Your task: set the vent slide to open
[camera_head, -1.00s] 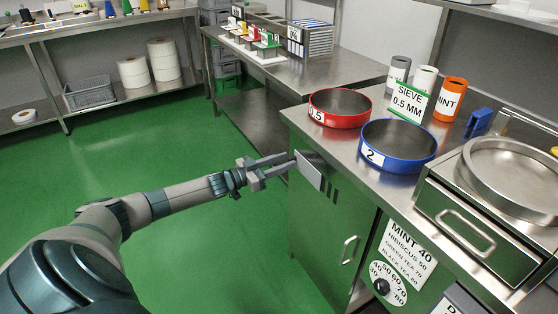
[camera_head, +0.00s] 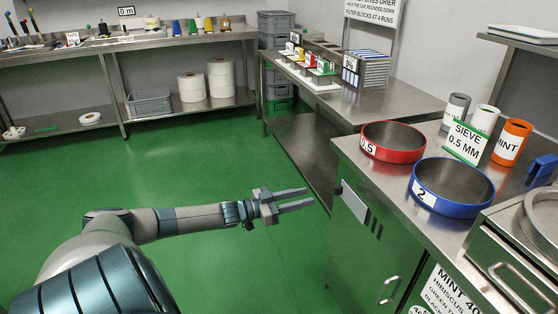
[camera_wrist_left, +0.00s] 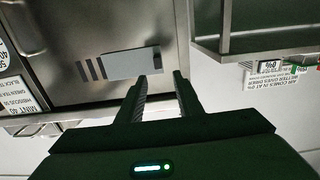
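The vent slide (camera_head: 354,203) is a light grey plate on the upper front of the steel cabinet, with dark vent slots (camera_head: 376,226) uncovered on its right. In the left wrist view, the slide (camera_wrist_left: 128,64) has a dark tab (camera_wrist_left: 156,53) at one end and several slots (camera_wrist_left: 88,70) showing beyond the other end. My left gripper (camera_head: 309,197) is open and empty, its two fingers apart. It is left of the slide, with its tips pointing toward the cabinet and a gap between them and the plate. My right gripper is not in view.
The cabinet top holds a red sieve (camera_head: 393,142), a blue sieve (camera_head: 452,187), canisters and a sieve sign (camera_head: 465,142). A cabinet door handle (camera_head: 390,289) sticks out below the slide. Green floor (camera_head: 230,160) around my left gripper is clear.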

